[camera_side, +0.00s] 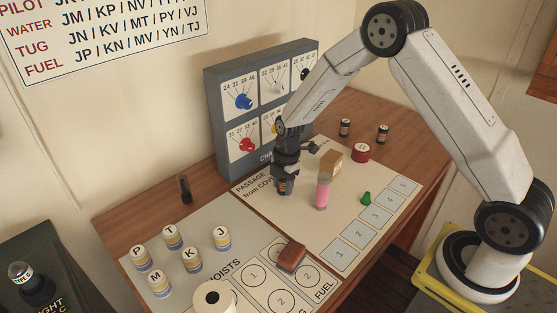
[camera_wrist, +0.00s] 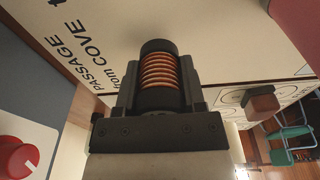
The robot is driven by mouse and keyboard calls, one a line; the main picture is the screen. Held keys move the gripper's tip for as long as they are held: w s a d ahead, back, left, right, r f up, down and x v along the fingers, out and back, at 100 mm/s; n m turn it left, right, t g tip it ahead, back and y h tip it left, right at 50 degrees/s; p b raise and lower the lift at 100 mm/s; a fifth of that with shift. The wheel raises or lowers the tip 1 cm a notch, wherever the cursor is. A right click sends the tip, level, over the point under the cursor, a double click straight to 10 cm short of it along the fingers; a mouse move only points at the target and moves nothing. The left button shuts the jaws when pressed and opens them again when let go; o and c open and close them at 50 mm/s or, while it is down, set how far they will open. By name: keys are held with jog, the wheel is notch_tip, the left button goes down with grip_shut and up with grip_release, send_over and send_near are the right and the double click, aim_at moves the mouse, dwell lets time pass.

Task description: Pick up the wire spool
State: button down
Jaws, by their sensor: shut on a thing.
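The wire spool (camera_wrist: 158,72) has black ends and copper-coloured windings, and it fills the space between the jaws in the wrist view. My gripper (camera_wrist: 160,85) is shut on it. In the side view my gripper (camera_side: 284,188) points down above the white passage sheet, in front of the grey dial panel. Only a small orange-brown bit of the spool (camera_side: 283,185) shows there between the fingers. I cannot tell whether the spool touches the sheet.
A pink cylinder (camera_side: 322,193), a tan box (camera_side: 331,163) and a green piece (camera_side: 366,198) stand right of my gripper. The dial panel (camera_side: 213,110) rises behind. Lettered discs (camera_side: 191,260), a red-brown block (camera_side: 292,257) and a white roll (camera_side: 213,297) are nearer the front.

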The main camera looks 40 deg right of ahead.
jog(key=s+r, duration=1.1)
jog(key=s, duration=0.3)
jog(key=shift+r, duration=0.15)
jog(key=shift+a, duration=0.1)
dwell(0.5)
jog(key=s+d+r+m, duration=0.1)
jog(key=s+d+r, duration=0.2)
jog(key=d+r, duration=0.4)
jog(key=d, duration=0.5)
jog(key=shift+s+r, duration=0.15)
jog(key=shift+r, duration=0.25)
